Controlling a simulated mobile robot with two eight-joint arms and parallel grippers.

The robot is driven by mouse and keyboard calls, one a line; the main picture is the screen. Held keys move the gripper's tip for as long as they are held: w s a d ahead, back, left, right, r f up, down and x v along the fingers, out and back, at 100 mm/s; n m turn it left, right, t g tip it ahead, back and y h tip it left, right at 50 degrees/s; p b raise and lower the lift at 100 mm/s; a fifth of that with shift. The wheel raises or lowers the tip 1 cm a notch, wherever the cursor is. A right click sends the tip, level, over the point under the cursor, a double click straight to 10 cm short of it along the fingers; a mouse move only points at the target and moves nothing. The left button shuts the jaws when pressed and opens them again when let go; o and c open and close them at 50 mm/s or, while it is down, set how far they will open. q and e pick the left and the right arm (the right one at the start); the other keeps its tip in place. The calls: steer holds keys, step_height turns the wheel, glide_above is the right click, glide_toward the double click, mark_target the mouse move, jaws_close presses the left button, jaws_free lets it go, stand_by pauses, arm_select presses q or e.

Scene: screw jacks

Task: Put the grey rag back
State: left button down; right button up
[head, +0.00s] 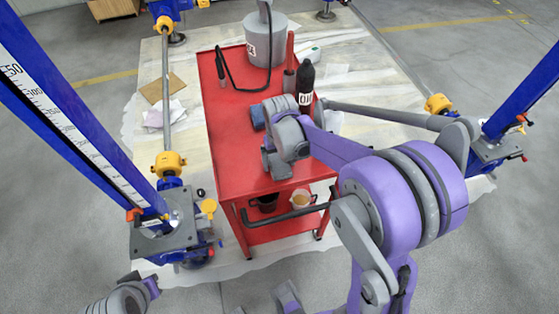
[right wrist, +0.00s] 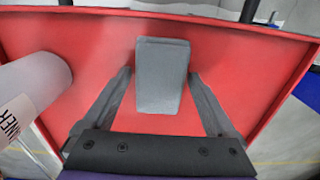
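The grey rag (right wrist: 162,80) shows in the right wrist view as a grey, roughly rectangular piece on the red trolley top. My right gripper (right wrist: 160,90) is open, with one finger on each side of it. Small gaps show near the fingertips, and I cannot tell if either finger touches it. In the head view my right gripper (head: 274,166) points down over the near part of the trolley (head: 226,135), and the rag is hidden there behind my arm. My left gripper is not clearly visible; only a piece of my left arm shows at the bottom left.
A white can (right wrist: 35,85) with lettering stands beside the gripper. Blue jack columns (head: 75,130) flank the trolley.

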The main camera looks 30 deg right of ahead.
mark_target(279, 162)
steer(key=shift+o, duration=0.2)
steer(key=shift+r, duration=0.25)
step_height(279, 162, up, 11)
steer(key=p, duration=0.1)
steer(key=s+a+f+n+t, duration=0.1)
steer(key=s+a+f+t, duration=0.1)
steer(key=s, duration=0.6)
steer(key=s+a+f+n+t, duration=0.1)
steer(key=s+a+f+t, duration=0.1)
steer(key=s, duration=0.6)
steer(key=a+t, duration=0.1)
steer(key=a, duration=0.1)
steer(key=shift+s+a+n, duration=0.25)
steer(key=shift+a+n, duration=0.05)
steer(key=shift+a, duration=0.1)
